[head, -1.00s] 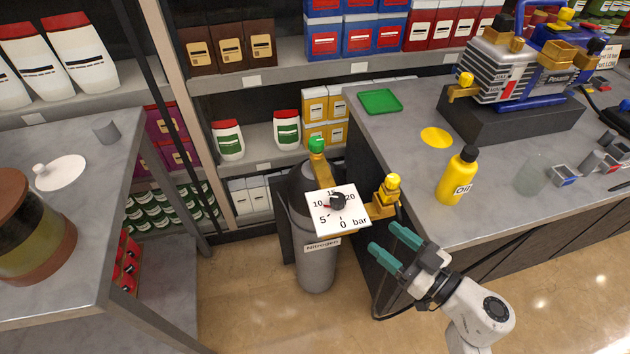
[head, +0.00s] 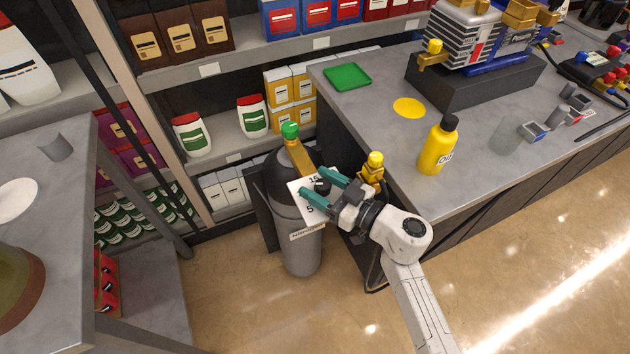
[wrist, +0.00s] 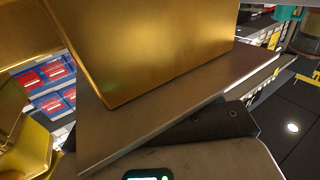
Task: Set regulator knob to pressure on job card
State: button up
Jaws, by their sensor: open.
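The grey nitrogen cylinder (head: 302,255) stands on the floor against the bench end, with a gold regulator (head: 299,157) on top. Its white dial plate (head: 298,186) is partly covered by my gripper; only the marks 15 and 5 show. The black regulator knob (head: 322,187) is small and partly hidden. My gripper (head: 318,186) is open, its two teal fingers reaching over the dial, apparently on either side of the knob. Contact cannot be told. The wrist view shows a large gold block (wrist: 150,45) close up. The knob's pointer is not readable. No job card is readable now.
A yellow-topped gold valve (head: 375,162) sits just right of the dial. The bench (head: 465,190) carries a yellow oil bottle (head: 438,147), a green tray (head: 347,77) and the pump (head: 468,40). Shelves stand behind; the floor in front is clear.

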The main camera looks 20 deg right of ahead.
jog(key=shift+w+a, duration=0.35)
jog(key=shift+w, duration=0.3)
jog(key=shift+c, duration=0.2)
jog(key=c, duration=0.9)
jog(key=shift+r, duration=0.1)
